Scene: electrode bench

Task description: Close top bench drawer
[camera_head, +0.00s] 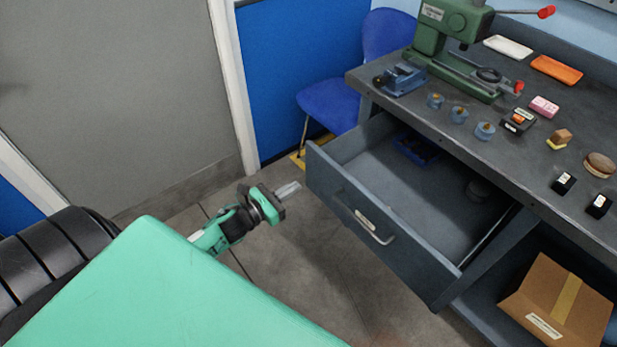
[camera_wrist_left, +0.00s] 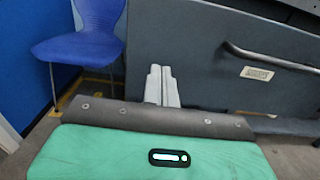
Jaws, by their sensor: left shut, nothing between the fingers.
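The top bench drawer (camera_head: 375,215) is pulled well out from the dark grey bench in the head view. Its front carries a metal bar handle (camera_head: 362,218) and a small label. A blue tray (camera_head: 416,148) and a round grey item lie inside it. My left gripper (camera_head: 289,189) is shut and empty, just left of the drawer front's far end and apart from it in the head view. In the left wrist view the shut fingers (camera_wrist_left: 161,86) appear before the drawer front (camera_wrist_left: 205,60), with the handle (camera_wrist_left: 270,60) to their right. My right gripper is not in view.
The bench top (camera_head: 460,130) holds a green press (camera_head: 448,40), a blue vise and several small items. A cardboard box (camera_head: 556,305) sits on the lower shelf. A blue chair (camera_head: 335,100) stands behind the drawer's far end. The floor left of the drawer is clear.

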